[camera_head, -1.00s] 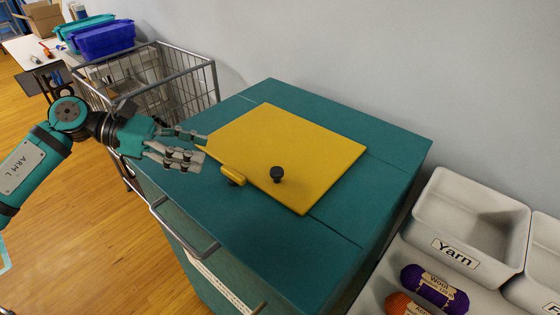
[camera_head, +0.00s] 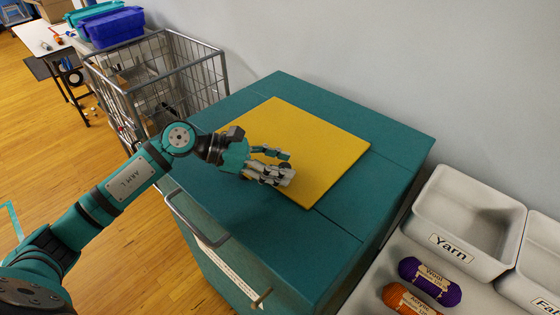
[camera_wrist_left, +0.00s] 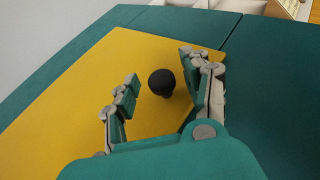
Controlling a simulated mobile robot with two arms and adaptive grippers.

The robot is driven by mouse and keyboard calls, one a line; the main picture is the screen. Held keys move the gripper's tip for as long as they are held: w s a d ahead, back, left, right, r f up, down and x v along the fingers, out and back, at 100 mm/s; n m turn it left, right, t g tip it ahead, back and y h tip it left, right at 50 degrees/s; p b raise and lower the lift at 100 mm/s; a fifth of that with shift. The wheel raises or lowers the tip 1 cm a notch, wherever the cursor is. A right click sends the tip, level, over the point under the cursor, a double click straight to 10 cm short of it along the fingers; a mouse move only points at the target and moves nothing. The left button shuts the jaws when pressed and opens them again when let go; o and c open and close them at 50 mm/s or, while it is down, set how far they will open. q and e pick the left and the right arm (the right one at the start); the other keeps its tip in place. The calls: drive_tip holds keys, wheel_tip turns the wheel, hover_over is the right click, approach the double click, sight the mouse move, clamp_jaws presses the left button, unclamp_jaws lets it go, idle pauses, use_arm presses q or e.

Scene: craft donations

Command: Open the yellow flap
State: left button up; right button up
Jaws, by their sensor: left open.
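The yellow flap (camera_head: 325,148) lies flat and shut on top of the teal cabinet (camera_head: 390,140). It also fills much of the left wrist view (camera_wrist_left: 75,95). A black knob (camera_wrist_left: 162,83) stands up from the flap, between the two sides of my open left gripper (camera_wrist_left: 160,95). The fingers look apart from the knob on both sides. In the head view my left gripper (camera_head: 283,165) is over the front part of the flap and hides the knob. My right gripper is not in view.
To the right stand a white Yarn bin (camera_head: 470,215), purple wool (camera_head: 430,282) and orange yarn (camera_head: 405,299). A wire cart (camera_head: 160,80) stands left of the cabinet. A metal handle (camera_head: 190,225) juts from the cabinet's front. A wall closes off the back.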

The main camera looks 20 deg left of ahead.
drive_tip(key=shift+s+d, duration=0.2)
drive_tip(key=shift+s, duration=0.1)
use_arm(q)
clamp_jaws()
drive_tip(key=shift+r+p, duration=0.4)
drive_tip(key=w+d+r+n+g+y+p, duration=0.2)
drive_tip(key=w+r+p, duration=0.4)
drive_tip(key=r+p, duration=0.5)
drive_tip(key=r+n+g+y, duration=0.1)
drive_tip(key=g, duration=0.1)
drive_tip(key=shift+w+d+r+g, duration=0.2)
drive_tip(key=shift+w+d+g, duration=0.1)
drive_tip(key=shift+d+g, duration=0.1)
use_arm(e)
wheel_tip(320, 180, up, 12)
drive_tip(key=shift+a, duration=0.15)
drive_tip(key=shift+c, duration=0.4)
